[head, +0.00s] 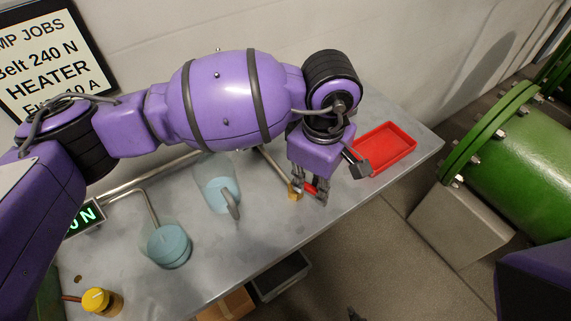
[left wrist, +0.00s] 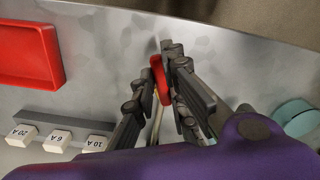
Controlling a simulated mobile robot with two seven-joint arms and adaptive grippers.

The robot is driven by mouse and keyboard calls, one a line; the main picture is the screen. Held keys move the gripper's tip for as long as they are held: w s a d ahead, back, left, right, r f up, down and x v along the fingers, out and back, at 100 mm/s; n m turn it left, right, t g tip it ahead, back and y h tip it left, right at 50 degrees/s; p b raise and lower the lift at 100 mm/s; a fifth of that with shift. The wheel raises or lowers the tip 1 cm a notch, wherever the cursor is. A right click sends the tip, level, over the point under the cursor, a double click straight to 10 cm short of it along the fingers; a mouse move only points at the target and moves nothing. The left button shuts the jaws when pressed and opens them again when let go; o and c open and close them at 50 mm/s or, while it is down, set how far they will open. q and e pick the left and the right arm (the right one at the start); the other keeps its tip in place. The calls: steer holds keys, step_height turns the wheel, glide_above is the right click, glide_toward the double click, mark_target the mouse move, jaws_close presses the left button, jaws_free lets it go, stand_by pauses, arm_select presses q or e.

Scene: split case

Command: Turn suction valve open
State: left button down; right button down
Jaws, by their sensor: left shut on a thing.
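The suction valve shows as a small brass body (head: 294,191) on the grey bench, with a red lever handle (head: 310,188) beside it. A metal pipe runs up to it from behind. My left gripper (head: 309,197) reaches down over the valve and is shut on the red handle. In the left wrist view, the red handle (left wrist: 161,80) sits between the fingers of my left gripper (left wrist: 155,88), with a thin pipe below it. The fingers hide part of the handle and the brass body is hard to make out there. My right gripper is not in view.
A red tray (head: 381,148) lies right of the valve; white fuse blocks (left wrist: 59,140) stand in a grey rack. Two clear vessels with blue parts (head: 169,246) and a yellow knob (head: 96,300) are left. Green piping (head: 520,160) stands beyond the bench's right edge.

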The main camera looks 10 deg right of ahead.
arm_select(q)
steer(key=n, duration=0.2)
steer(key=w+d+n, duration=0.1)
steer(key=shift+w+n, duration=0.1)
steer(key=shift+n, duration=0.3)
steer(key=n, duration=0.1)
steer(key=w+n+p, duration=0.1)
steer(key=n, duration=0.1)
steer(key=shift+w+d+r+n, duration=0.1)
steer(key=shift+d+n, duration=0.05)
steer(key=shift+n, duration=0.15)
steer(key=n, duration=0.2)
steer(key=w+n+p, duration=0.1)
steer(key=n, duration=0.1)
steer(key=shift+w+p, duration=0.3)
steer(key=shift+w+n+p, duration=0.35)
steer(key=shift+n+p, duration=0.05)
steer(key=shift+n, duration=0.7)
steer(key=c, duration=1.8)
jaws_free()
steer(key=shift+o, duration=0.2)
